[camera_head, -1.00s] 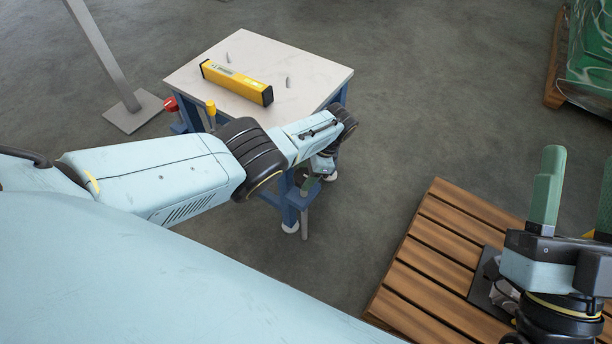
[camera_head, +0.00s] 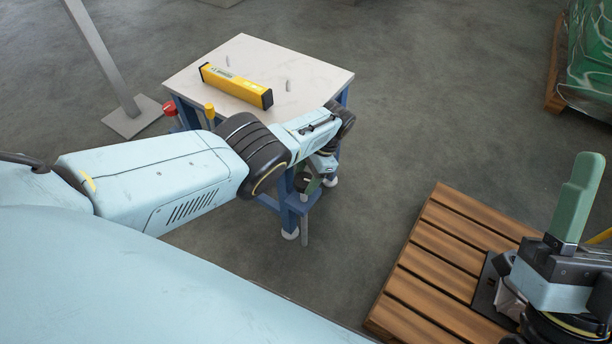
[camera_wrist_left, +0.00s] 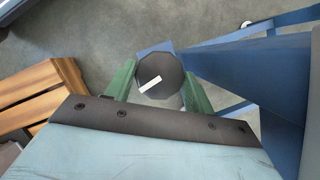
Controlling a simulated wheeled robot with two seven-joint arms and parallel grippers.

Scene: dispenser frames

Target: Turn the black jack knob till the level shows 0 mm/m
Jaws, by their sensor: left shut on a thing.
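The black jack knob (camera_wrist_left: 170,76) shows from above in the left wrist view as a dark, many-sided disc with a white mark. The green fingers of my left gripper (camera_head: 311,185) are on both sides of it, shut on it. In the head view the knob is mostly hidden by my wrist, at the table's near corner. The yellow level (camera_head: 236,87) lies on the pale tabletop (camera_head: 310,72); its reading is too small to make out. One green finger of my right gripper (camera_head: 577,198) shows at the right edge.
The table has blue legs; a red knob (camera_head: 170,108) and a yellow knob (camera_head: 210,111) stand at its left side. Two small grey pieces lie on the top. A wooden pallet (camera_head: 437,246) lies at lower right. A grey post (camera_head: 104,57) stands left. Floor between table and pallet is clear.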

